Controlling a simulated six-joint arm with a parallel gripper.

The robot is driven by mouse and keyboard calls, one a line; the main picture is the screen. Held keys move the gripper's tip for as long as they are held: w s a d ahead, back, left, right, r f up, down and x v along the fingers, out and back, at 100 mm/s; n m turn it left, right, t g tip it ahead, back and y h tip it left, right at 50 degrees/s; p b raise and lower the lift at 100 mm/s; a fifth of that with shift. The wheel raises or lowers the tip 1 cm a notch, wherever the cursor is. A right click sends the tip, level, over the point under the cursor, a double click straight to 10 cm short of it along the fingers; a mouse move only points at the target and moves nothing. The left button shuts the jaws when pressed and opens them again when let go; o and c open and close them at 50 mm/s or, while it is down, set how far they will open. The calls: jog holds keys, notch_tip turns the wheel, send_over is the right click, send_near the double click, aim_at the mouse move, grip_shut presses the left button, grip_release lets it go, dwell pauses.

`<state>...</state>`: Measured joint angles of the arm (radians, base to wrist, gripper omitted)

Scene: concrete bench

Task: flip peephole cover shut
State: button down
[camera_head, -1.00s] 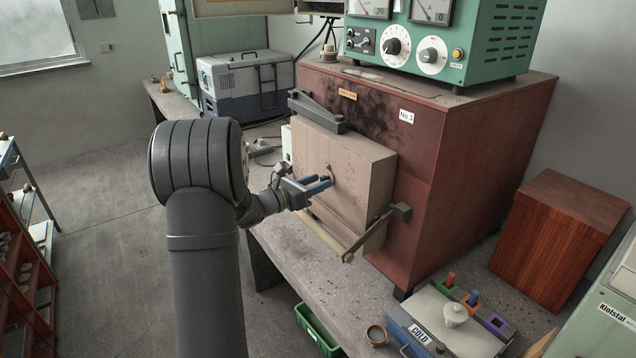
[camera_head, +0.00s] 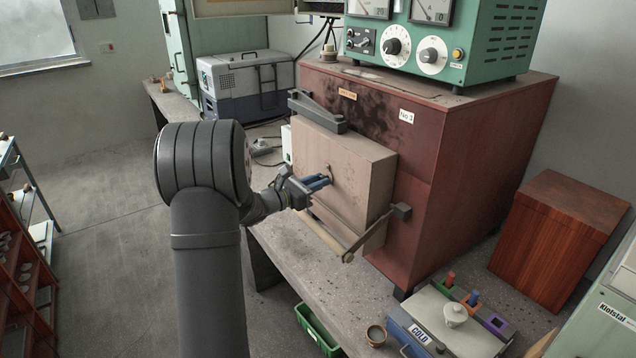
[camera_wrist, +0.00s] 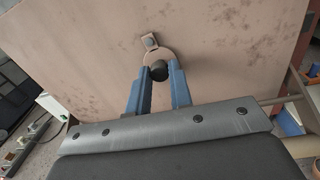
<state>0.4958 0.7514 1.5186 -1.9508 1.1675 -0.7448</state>
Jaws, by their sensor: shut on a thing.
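The tan furnace door (camera_head: 352,165) has a peephole cover on its face. In the wrist view the cover (camera_wrist: 151,56) is a small pale rounded plate with a bolted pivot tab (camera_wrist: 150,42) at its upper left. A dark round knob (camera_wrist: 159,70) sits between my fingertips. My gripper (camera_wrist: 160,78) has its blue fingers shut on the knob, one on each side. In the head view my gripper (camera_head: 326,181) is at the middle of the door face, and its fingers hide most of the cover. I cannot see the peephole opening clearly.
A pale handle bar (camera_head: 325,238) runs along the door's lower front, with a dark bracket (camera_head: 401,211) at its right. A dark hinge arm (camera_head: 318,112) is at the door's top. The red-brown furnace (camera_head: 440,150) stands behind. Free floor lies to the left.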

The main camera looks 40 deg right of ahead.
jog(key=shift+w+m, duration=0.2)
jog(key=shift+m, duration=0.5)
jog(key=c, duration=1.3)
grip_release()
jog(key=a, duration=1.7)
jog(key=shift+s+a+f, duration=0.15)
jog(key=shift+s+a, duration=0.05)
jog(key=shift+s, duration=0.25)
